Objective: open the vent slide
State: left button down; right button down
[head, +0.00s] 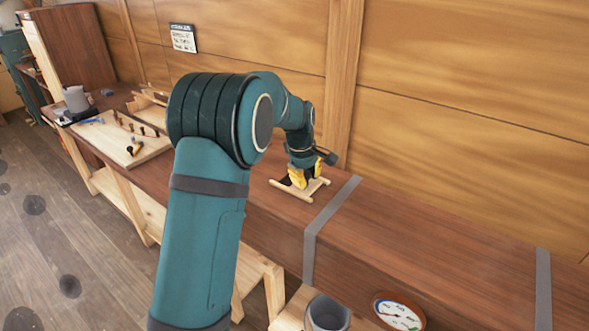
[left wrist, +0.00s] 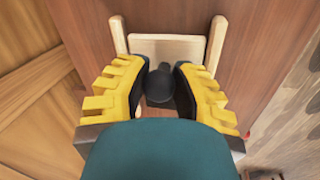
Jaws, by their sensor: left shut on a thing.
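The vent slide (left wrist: 185,47) is a pale wooden panel between two pale rails on top of a long dark-brown wooden bench or box. A dark round knob (left wrist: 160,86) stands on it, seen in the left wrist view. My left gripper (head: 303,177) has yellow fingers and reaches down onto the vent from above. In the left wrist view its fingers (left wrist: 160,90) close on the knob from both sides. The gripper hides much of the slide, so I cannot tell how much opening is uncovered. My right gripper is not in view.
A grey strap (head: 322,222) crosses the brown top just right of the vent. A wooden board (head: 128,140) with small pegs lies at the left, with a grey mug (head: 76,98) beyond. A round gauge (head: 398,311) and grey cup (head: 327,314) are at the front. A plank wall stands behind.

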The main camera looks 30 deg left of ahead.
pick_arm(q)
jog(key=shift+d, duration=0.35)
jog(key=c, duration=0.7)
grip_release()
jog(key=shift+a, duration=0.1)
jog(key=r, duration=0.4)
jog(key=s+r, duration=0.1)
jog(key=r, duration=0.3)
jog(key=s+r, duration=0.1)
jog(key=r, duration=0.2)
jog(key=shift+s+a+r, duration=0.15)
jog(key=shift+a+r, duration=0.15)
jog(key=shift+r, duration=0.1)
jog(key=shift+f, duration=0.1)
